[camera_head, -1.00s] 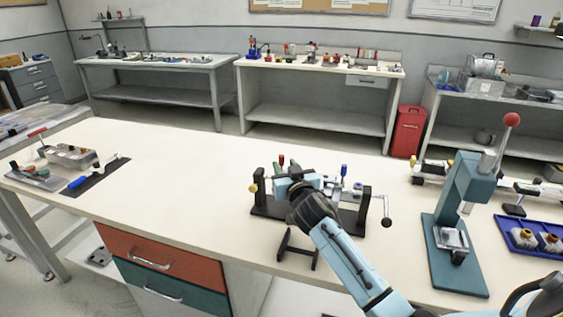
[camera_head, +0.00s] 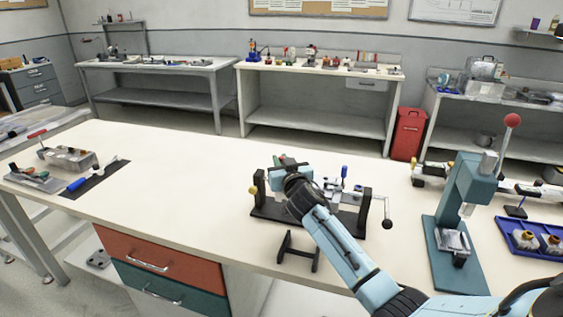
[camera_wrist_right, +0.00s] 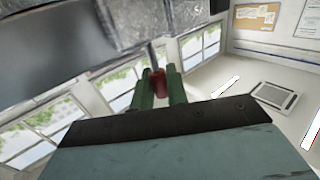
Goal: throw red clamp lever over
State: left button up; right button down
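The red clamp lever (camera_wrist_right: 158,84) shows in the right wrist view as a red grip on a thin metal rod, between the two green fingers of my right gripper (camera_wrist_right: 161,88). The fingers appear to touch it on both sides. In the head view my right gripper (camera_head: 285,163) is over the left part of the black clamp fixture (camera_head: 268,210), and its wrist hides most of the lever and the middle of the fixture. A blue-handled lever (camera_head: 344,171) stands upright on the right part of the fixture. My left gripper is not in view.
A teal press (camera_head: 458,200) with a red ball handle (camera_head: 512,120) stands right of the fixture, near a blue tray (camera_head: 530,238). A black mat (camera_head: 103,178) with tools lies far left. The bench top (camera_head: 190,175) between is clear.

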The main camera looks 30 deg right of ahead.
jog(key=shift+r+p, duration=0.1)
jog(key=shift+p, duration=0.5)
jog(key=n+g+p, duration=0.1)
jog(key=p, duration=0.1)
jog(key=w+n+g+p, duration=0.1)
jog(key=p, duration=0.1)
jog(key=shift+a+r+p, duration=0.15)
jog(key=shift+a+p, duration=0.25)
jog(key=n+g+p, duration=0.1)
jog(key=p, duration=0.1)
jog(key=w+a+f+n+p, duration=0.1)
jog(key=p, duration=0.1)
jog(key=shift+n+g, duration=0.4)
jog(key=shift+w+a+f+n+g+p, duration=0.25)
jog(key=shift+f+n+g+p, duration=0.1)
jog(key=shift+n+g+p, duration=0.35)
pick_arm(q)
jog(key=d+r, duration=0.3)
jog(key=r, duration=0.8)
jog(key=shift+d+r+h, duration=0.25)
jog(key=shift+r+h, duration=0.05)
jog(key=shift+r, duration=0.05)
pick_arm(e)
jog(key=shift+w+a+f+n+g+h, duration=0.15)
jog(key=shift+f+n+g+h, duration=0.25)
jog(key=shift+n+g+h, duration=0.25)
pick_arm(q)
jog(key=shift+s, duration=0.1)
pick_arm(e)
jog(key=shift+f, duration=0.15)
